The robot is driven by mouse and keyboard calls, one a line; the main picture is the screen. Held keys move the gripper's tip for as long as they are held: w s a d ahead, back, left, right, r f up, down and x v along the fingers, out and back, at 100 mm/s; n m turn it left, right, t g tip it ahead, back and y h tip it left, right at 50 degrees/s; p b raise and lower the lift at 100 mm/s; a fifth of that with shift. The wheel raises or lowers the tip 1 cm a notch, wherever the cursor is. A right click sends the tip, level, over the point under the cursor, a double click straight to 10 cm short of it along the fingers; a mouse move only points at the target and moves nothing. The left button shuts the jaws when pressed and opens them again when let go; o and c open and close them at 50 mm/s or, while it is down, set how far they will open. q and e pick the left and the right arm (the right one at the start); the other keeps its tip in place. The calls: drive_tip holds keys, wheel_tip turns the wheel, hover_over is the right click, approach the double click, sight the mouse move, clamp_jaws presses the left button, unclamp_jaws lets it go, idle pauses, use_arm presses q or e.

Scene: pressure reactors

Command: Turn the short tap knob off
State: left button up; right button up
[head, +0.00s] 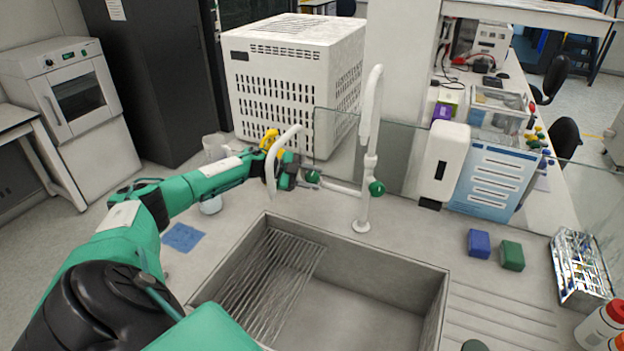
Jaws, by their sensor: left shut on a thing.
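The short tap (274,160) has a white curved spout at the back left of the sink, in front of my left wrist. The tall tap (370,110) rises to its right, with a green knob (377,188) on its stem. Another green knob, the short tap knob (312,177), sits at the left end of the white cross pipe. My left gripper (303,178) reaches in from the left and is shut on this short tap knob; its fingers are small and partly hidden here. My right gripper is not in view.
The sink (375,250) lies in front of the taps, with a wire rack (270,285) inside. A glass screen and a white dispenser (443,160) stand behind. Blue (478,243) and green (512,256) sponges lie to the right. A blue cloth (183,237) lies left.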

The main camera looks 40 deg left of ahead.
use_arm(q)
drive_tip(key=o, duration=1)
drive_tip(key=shift+s+a+r, duration=0.1)
drive_tip(key=shift+s+a, duration=0.2)
drive_tip(key=shift+s, duration=0.05)
drive_tip(key=shift+b+v, duration=2.35)
drive_tip(key=shift+v, duration=4.05)
